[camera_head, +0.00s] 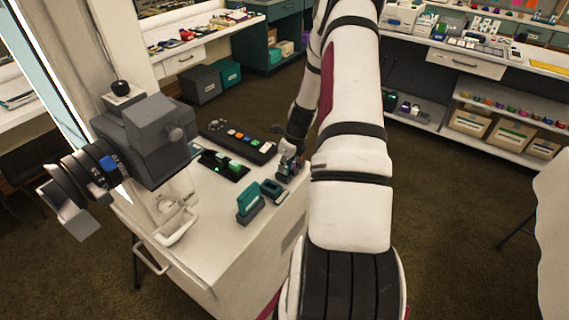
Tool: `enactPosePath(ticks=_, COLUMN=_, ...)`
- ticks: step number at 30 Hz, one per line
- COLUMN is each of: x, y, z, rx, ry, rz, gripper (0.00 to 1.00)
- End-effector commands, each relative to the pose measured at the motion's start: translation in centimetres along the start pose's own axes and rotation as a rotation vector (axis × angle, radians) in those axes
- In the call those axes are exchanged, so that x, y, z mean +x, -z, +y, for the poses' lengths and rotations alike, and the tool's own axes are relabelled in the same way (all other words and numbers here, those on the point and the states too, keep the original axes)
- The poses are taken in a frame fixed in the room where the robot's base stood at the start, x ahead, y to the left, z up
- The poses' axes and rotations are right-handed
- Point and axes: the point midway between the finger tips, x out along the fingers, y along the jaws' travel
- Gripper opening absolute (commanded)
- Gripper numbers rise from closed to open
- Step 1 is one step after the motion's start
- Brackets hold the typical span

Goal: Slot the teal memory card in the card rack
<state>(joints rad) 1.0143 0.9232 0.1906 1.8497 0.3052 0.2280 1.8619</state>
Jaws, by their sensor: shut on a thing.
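My gripper (288,166) is low over the right edge of the white table, partly hidden by my own arm. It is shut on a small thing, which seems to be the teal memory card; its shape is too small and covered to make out. A black rack-like tray (238,178) with several green-teal pieces lies left of my gripper, and it may be the card rack. A teal block in a grey base (250,204) stands nearer the front, and a dark teal slotted piece (271,190) lies just below my gripper.
A black control panel with coloured buttons (238,140) lies behind the tray. A large grey camera (150,138) stands over the table's left side. The white table (225,255) is bare toward the front. Shelves and counters with boxes stand farther back.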

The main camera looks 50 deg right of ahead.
Motion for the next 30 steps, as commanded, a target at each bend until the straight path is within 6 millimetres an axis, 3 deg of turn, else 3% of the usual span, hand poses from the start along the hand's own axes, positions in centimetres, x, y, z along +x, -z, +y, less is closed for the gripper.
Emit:
enactPosePath(ticks=20, x=1.02, y=0.3, z=0.01, rx=0.0, ry=0.0, rz=0.0, gripper=0.0)
enactPosePath(ticks=21, x=1.01, y=0.29, z=0.01, rx=0.0, ry=0.0, rz=0.0, gripper=0.16)
enactPosePath(ticks=24, x=1.01, y=0.29, z=0.01, rx=0.0, ry=0.0, rz=0.0, gripper=0.35)
enactPosePath(ticks=30, x=1.01, y=0.29, z=0.01, rx=0.0, ry=0.0, rz=0.0, gripper=0.35)
